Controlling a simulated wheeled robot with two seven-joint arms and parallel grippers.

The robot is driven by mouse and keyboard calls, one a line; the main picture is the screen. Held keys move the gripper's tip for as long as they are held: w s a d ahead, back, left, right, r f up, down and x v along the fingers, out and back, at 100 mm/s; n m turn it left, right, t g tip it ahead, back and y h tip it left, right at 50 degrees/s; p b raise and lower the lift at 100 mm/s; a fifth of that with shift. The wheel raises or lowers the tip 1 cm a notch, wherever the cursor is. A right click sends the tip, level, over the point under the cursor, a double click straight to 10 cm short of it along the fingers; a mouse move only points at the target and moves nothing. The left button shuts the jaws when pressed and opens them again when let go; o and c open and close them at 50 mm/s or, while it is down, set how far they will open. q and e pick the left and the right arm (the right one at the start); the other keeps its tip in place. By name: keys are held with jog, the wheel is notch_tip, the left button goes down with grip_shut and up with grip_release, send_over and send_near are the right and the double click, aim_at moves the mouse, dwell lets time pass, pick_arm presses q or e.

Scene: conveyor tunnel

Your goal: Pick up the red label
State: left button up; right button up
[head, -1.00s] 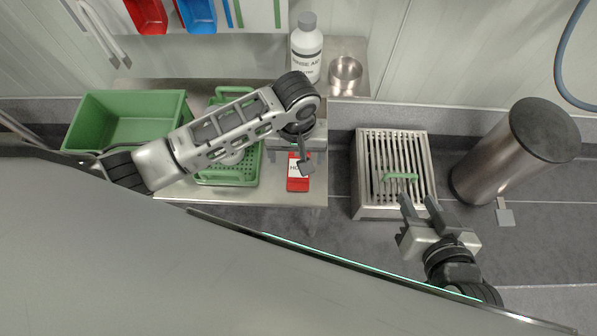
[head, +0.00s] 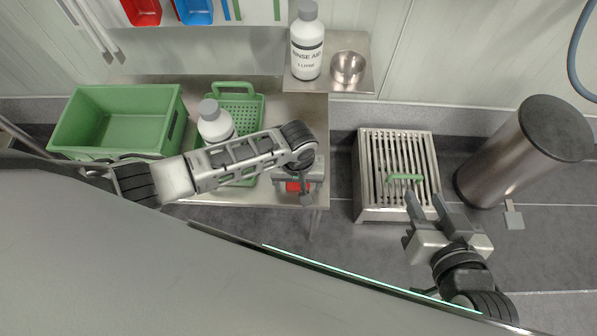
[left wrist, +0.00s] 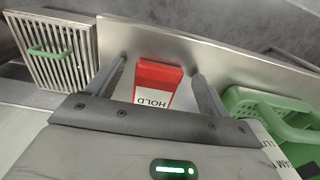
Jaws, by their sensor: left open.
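The red label (left wrist: 157,76) has a red top and a white part reading "HOLD", and lies on the steel table (left wrist: 210,58). In the left wrist view it sits between the two spread fingers of my left gripper (left wrist: 158,72), with no visible contact. In the head view my left gripper (head: 299,191) is over the label, hiding all but a bit of red (head: 293,186). My left gripper is open and empty. My right gripper (head: 426,199) is open and empty beside the grated steel box (head: 362,192).
A green perforated basket (head: 257,115) with a white bottle (head: 214,126) and a green bin (head: 66,125) stand left on the table. A rinse aid bottle (head: 307,50) and steel bowl (head: 348,67) sit on the shelf behind. A steel cylinder (head: 510,160) stands right.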

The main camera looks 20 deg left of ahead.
pick_arm(q)
jog(key=shift+f, duration=0.15)
pick_arm(e)
jog(key=shift+s+f, duration=0.1)
jog(key=shift+s, duration=0.05)
pick_arm(q)
jog(key=c, duration=1.1)
jog(key=shift+o, duration=0.2)
